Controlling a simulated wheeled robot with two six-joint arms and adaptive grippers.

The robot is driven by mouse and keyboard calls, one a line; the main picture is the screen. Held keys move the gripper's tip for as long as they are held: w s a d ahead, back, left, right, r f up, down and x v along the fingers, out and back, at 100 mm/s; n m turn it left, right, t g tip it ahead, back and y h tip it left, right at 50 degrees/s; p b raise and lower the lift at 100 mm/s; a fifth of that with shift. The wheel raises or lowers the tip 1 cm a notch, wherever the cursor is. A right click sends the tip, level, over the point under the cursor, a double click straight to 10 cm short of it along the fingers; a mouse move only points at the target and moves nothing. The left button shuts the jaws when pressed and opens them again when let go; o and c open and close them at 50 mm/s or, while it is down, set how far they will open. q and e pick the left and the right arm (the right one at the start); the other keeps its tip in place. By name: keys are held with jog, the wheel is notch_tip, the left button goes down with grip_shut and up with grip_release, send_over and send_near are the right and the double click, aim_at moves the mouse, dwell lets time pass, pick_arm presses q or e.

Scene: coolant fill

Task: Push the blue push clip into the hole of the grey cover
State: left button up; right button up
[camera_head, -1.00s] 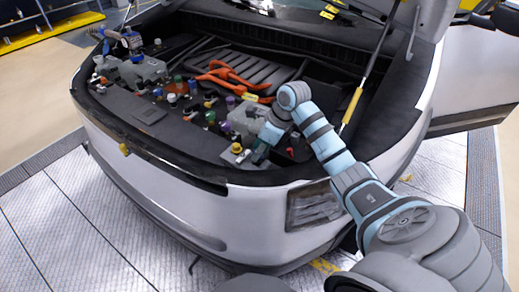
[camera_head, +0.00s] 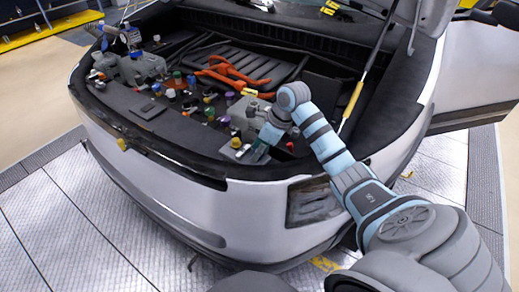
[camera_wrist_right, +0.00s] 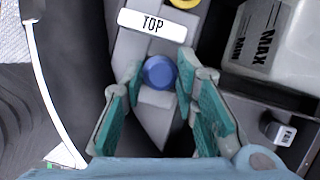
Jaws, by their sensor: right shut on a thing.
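The blue push clip (camera_wrist_right: 159,72) shows its round head in the right wrist view, between the fingertips of my right gripper. My right gripper (camera_wrist_right: 157,76) is shut on it, with a teal finger at each side. The grey cover (camera_wrist_right: 155,125) lies under and around the clip, with a white label reading TOP above it. The clip's lower part and the hole are hidden. In the head view, my right gripper (camera_head: 262,151) is low over the front right of the engine bay. My left gripper is not in view.
A translucent tank (camera_wrist_right: 275,45) marked MAX and MIN stands close on the right in the wrist view. A yellow cap (camera_head: 236,143) is left of the gripper. Several coloured caps and orange cables (camera_head: 232,72) fill the bay. A hood strut (camera_head: 352,100) rises at right.

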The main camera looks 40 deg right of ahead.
jog(key=shift+f, duration=0.1)
jog(key=o, duration=0.8)
jog(key=v, duration=1.2)
jog(key=shift+w+d, duration=0.1)
